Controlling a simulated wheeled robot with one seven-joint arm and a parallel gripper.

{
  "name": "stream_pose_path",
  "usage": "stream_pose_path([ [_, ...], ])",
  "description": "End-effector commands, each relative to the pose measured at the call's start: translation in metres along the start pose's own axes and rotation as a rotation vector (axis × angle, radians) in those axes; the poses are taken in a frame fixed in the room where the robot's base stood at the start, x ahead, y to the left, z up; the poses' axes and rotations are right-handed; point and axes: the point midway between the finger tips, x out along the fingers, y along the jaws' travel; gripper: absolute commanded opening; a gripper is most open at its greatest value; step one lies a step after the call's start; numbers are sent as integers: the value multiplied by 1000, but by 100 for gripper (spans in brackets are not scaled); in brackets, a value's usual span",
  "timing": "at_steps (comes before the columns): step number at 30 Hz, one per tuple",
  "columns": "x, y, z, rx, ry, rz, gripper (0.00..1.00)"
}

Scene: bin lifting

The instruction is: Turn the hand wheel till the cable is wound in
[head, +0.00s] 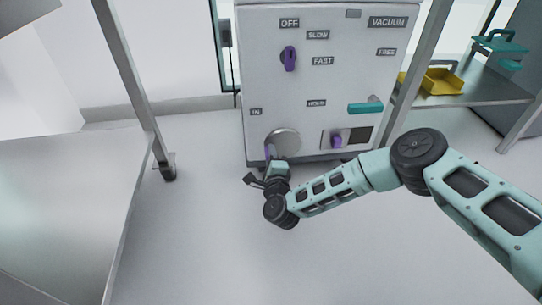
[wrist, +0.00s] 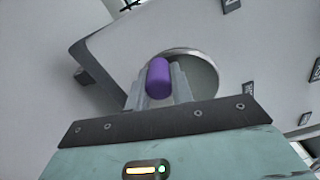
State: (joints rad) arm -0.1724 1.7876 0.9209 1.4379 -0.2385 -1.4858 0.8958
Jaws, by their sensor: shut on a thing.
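The hand wheel (head: 286,141) is a grey disc low on the left of the white vacuum cabinet's front. Its purple handle (head: 267,151) sticks out at the disc's left side. My gripper (head: 270,163) is at the handle, low in front of the cabinet. In the wrist view my gripper (wrist: 160,92) is shut on the purple handle (wrist: 158,77), with the grey hand wheel (wrist: 205,75) behind it. The cable cannot be made out in either view.
The white cabinet (head: 330,80) carries a purple knob (head: 289,58), a teal lever (head: 366,107) and a small purple switch (head: 336,141). A metal table (head: 60,210) stands at left. A shelf at right holds a yellow dustpan (head: 440,82). The floor in front is clear.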

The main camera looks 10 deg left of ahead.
Motion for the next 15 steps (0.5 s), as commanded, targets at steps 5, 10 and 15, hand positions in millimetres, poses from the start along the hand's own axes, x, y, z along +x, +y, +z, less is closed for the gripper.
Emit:
stream_pose_path([
  [5,-1,1,1,3,-1,2,0],
  [10,-1,1,1,3,-1,2,0],
  [15,-1,1,0,2,-1,2,45],
])
